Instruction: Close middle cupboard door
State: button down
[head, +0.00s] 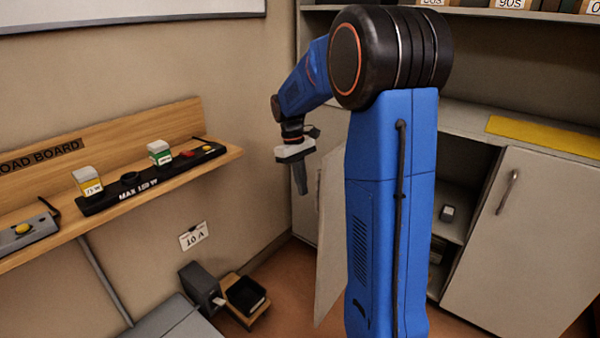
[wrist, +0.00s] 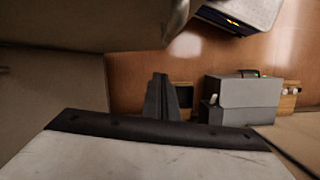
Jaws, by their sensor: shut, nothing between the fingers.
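The middle cupboard door (head: 330,240) is a pale beige panel standing open, swung out from the cupboard and partly hidden behind my blue arm. The cupboard's open compartment (head: 455,195) shows to the right of my arm. My gripper (head: 300,187) points down just left of the open door's upper part, with its fingers together and empty. In the wrist view its dark fingers (wrist: 162,90) are close together. A pale panel fills the upper left of that view, with a grey metal piece on it. I cannot tell whether the gripper touches the door.
The right cupboard door (head: 525,235) is closed and has a vertical handle. A small grey item (head: 447,213) sits on a shelf inside the compartment. A wooden wall shelf (head: 150,180) with devices juts out at left. A black tray (head: 246,296) and dark box (head: 200,290) stand low near the wall.

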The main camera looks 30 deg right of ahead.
jog(key=shift+s+d, duration=0.2)
jog(key=shift+s, duration=0.8)
jog(key=shift+s+d, duration=0.15)
jog(key=shift+s, duration=0.8)
